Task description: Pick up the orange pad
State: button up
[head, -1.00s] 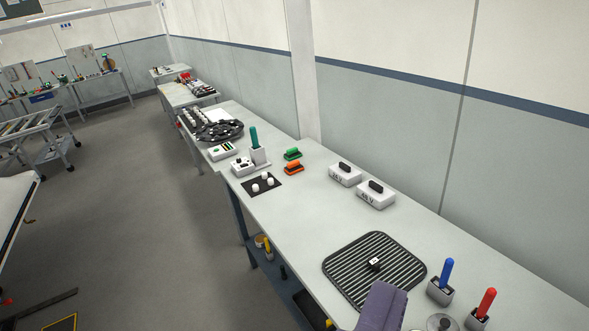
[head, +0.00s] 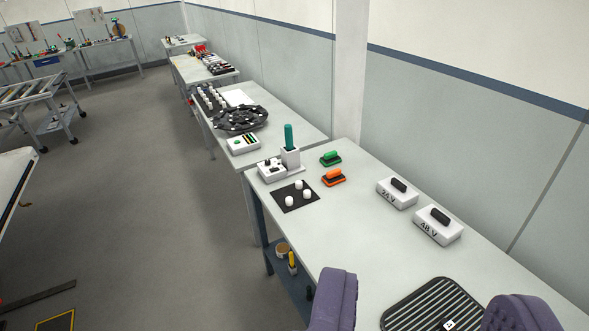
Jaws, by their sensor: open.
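The orange pad (head: 333,177) lies on the workbench (head: 350,228), with an orange top grip on a dark base. A similar green pad (head: 330,158) lies just behind it. My gripper (head: 432,310) shows at the bottom of the head view as two purple padded fingers spread wide apart. It is open, with nothing visible between the fingers but the bench and part of a ribbed mat. The orange pad is well beyond the gripper, farther up the bench and to the left. Nothing hides the pad.
A black mat with white knobs (head: 296,196) and a white block with a teal-handled tool (head: 289,146) stand left of the pad. White boxes marked 24 V (head: 397,193) and 48 V (head: 438,226) stand right. A ribbed black mat (head: 420,298) is nearest. The bench between is clear.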

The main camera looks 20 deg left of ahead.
aim_at(333, 178)
jog(key=i+j+u, duration=0.3)
jog(key=i+u, duration=0.55)
jog(key=i, duration=0.25)
jog(key=i+j+z, duration=0.2)
jog(key=i, duration=0.3)
jog(key=i+z, duration=0.2)
jog(key=i, duration=0.25)
jog(key=i+j+z, duration=0.1)
jog(key=z, duration=0.3)
jog(key=i+j+z, duration=0.2)
jog(key=z, duration=0.2)
jog(key=i+j+z, duration=0.2)
jog(key=z, duration=0.2)
jog(key=i+j+z, duration=0.15)
jog(key=z, duration=0.25)
jog(key=i+j+z, duration=0.1)
jog(key=j+z, duration=1.4)
jog(key=k+j, duration=0.05)
jog(key=j, duration=0.05)
